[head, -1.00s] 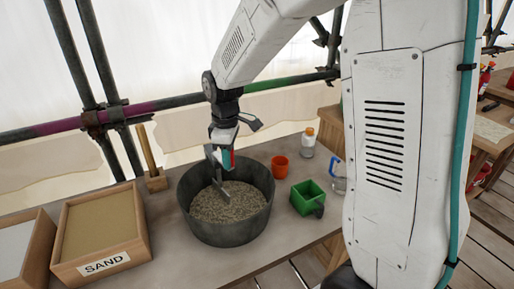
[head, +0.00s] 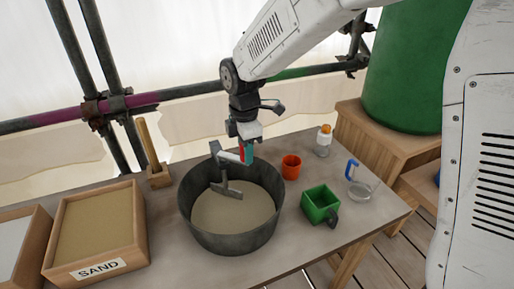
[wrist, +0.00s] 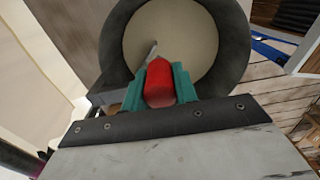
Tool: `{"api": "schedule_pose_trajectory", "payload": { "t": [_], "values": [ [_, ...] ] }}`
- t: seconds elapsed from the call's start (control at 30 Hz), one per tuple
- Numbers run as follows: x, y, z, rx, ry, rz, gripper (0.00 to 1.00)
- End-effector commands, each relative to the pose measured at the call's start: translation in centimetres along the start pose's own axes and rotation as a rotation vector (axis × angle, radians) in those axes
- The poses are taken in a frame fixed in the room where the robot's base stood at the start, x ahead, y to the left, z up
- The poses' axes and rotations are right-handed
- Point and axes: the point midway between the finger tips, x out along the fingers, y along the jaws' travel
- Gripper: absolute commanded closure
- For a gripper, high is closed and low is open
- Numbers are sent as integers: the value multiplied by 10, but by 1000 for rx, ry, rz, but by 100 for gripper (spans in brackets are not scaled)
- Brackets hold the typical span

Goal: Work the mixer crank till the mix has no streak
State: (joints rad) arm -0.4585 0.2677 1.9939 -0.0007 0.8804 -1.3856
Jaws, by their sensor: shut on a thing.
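The round dark grey mixing tub (head: 190,213) stands on the bench in the head view. Its mix (head: 232,213) is an even pale beige, with no streak that I can see; the wrist view shows the same plain surface (wrist: 190,45). The grey crank (head: 216,151) rises at the tub's back, and its paddle (head: 226,190) reaches down to the mix. My gripper (head: 246,153) is over the tub's back rim, its teal fingers shut around the red crank handle (wrist: 160,84). The fingers hide part of the handle.
A sand box (head: 95,235) stands left of the tub, with a wooden-handled tool (head: 148,145) behind. An orange cup (head: 291,167), green scoop (head: 319,203), clear jug (head: 360,190) and orange-capped bottle (head: 323,142) stand right. Scaffold poles (head: 180,92) run behind.

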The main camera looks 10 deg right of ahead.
Motion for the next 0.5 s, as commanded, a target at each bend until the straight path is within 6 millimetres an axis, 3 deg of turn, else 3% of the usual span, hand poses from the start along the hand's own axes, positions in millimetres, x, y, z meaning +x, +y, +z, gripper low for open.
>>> {"api": "schedule_pose_trajectory", "payload": {
  "t": [0.4,0.43,0.5],
  "values": [
    [-2,2,-3,-9,3,5,100],
    [-2,2,-3,-9,3,5,63],
    [-1,2,-2,-8,2,4,49]
  ]
}}
